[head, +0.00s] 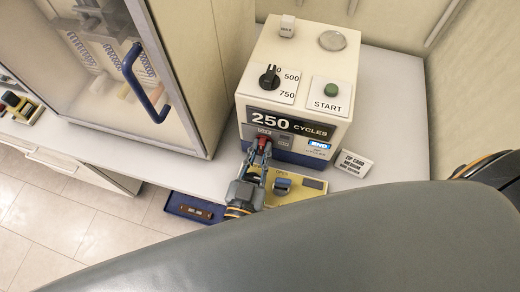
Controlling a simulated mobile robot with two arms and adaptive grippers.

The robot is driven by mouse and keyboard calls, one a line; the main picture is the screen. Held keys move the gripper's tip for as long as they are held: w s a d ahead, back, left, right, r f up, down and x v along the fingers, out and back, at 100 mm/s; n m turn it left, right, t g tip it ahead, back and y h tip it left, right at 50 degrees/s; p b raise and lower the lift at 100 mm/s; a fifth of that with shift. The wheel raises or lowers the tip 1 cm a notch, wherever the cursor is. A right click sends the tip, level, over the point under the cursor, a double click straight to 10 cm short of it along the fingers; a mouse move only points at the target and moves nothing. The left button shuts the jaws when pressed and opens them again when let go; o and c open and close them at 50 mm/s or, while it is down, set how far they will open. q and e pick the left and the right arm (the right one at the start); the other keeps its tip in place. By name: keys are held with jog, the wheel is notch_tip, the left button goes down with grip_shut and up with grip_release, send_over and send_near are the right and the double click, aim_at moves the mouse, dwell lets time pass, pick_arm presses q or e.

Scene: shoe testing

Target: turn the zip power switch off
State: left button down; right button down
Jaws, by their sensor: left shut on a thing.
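The zip tester (300,85) is a cream box with a dark display reading 250 CYCLES and a blue lower front band. A small red switch (265,142) is on its front panel, below the display. I take this as the zip power switch; its on or off position is too small to tell. My left gripper (259,158) reaches up to the front panel, with its fingers closed around the red switch. The fingers partly hide the switch. My right gripper is not visible.
The tester's top has a black dial (269,77) and a green START button (331,90). A zip card sign (354,163) stands right of it. A yellow panel (306,186) and blue tray (183,204) lie in front. A glass-fronted cabinet (180,95) stands left.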

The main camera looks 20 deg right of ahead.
pick_arm(q)
jog(key=c, duration=1.6)
grip_release()
jog(key=shift+s, duration=0.1)
jog(key=v, duration=1.2)
jog(key=shift+f, duration=0.1)
